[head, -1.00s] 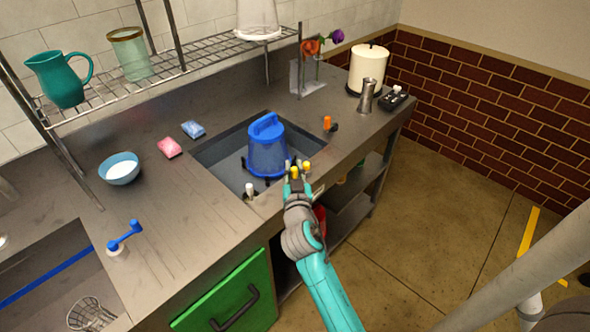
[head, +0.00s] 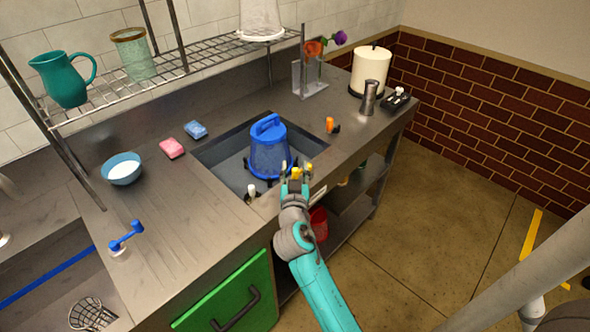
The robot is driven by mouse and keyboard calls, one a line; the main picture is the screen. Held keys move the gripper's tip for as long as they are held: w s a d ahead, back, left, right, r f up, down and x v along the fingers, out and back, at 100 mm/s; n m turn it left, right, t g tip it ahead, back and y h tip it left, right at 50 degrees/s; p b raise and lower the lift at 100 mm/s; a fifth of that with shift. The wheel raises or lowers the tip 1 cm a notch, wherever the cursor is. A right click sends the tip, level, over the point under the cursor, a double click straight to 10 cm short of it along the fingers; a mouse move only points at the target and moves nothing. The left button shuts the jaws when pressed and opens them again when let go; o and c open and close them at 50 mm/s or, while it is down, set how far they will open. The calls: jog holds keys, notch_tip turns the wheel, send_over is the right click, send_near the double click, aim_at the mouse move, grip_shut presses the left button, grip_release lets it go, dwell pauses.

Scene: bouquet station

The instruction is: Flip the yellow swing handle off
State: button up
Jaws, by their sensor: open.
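The yellow swing handle (head: 309,168) shows as a small yellow piece at the front edge of the sink basin (head: 206,157), right of the blue lidded container (head: 268,155). Another yellow bit (head: 296,174) shows between my fingers, and I cannot tell whether it is part of the same handle. My gripper (head: 295,171) is open at this front edge, with its fingertips close around the yellow parts. Contact cannot be made out. My fingers hide part of the handle and its mount.
A white-topped knob (head: 251,190) stands left of my gripper, and an orange knob (head: 330,123) stands behind right. A blue crank (head: 125,236) is at the left. A green cabinet door (head: 225,297) is below the counter. Open floor (head: 430,250) lies to the right.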

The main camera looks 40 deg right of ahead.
jog(key=v, duration=1.2)
dwell(0.3)
jog(key=s+a+f+n+t+y, duration=0.1)
jog(key=s+a+f+n+y, duration=0.6)
jog(key=s+a+f+y, duration=0.45)
jog(key=s+a+r+n, duration=0.1)
jog(key=s+a+r, duration=0.1)
jog(key=s, duration=0.8)
jog(key=s+a+r+y, duration=0.1)
jog(key=s+r, duration=0.3)
jog(key=s, duration=0.7)
jog(key=shift+a+n+t, duration=0.4)
jog(key=shift+a, duration=0.05)
